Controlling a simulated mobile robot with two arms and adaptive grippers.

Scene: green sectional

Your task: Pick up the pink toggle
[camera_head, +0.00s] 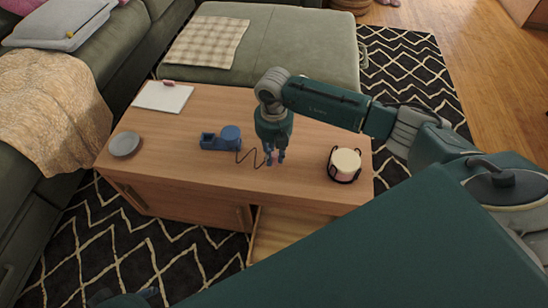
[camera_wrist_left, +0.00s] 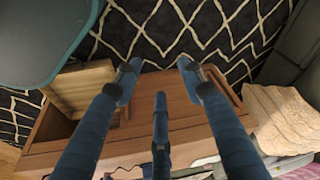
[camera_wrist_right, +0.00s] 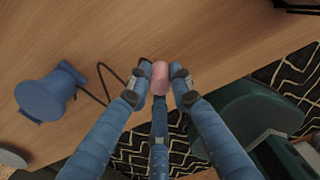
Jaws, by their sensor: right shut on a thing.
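The pink toggle (camera_wrist_right: 159,77) is a small pink cylinder between the fingertips of my right gripper (camera_wrist_right: 160,88). The fingers are closed around it from both sides. In the head view my right gripper (camera_head: 274,158) points down over the front middle of the wooden coffee table (camera_head: 300,185), with a bit of pink showing between its fingers. I cannot tell whether the toggle touches the tabletop. My left gripper (camera_wrist_left: 159,82) has its fingers spread and nothing between them, above the front of the table by an open drawer.
A blue device (camera_head: 220,139) with a dark cord lies left of the right gripper. A candle in a black holder (camera_head: 344,164) stands to the right. A grey plate (camera_head: 124,145) and a white pad (camera_head: 163,97) lie at left. The drawer (camera_head: 280,234) is pulled out in front.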

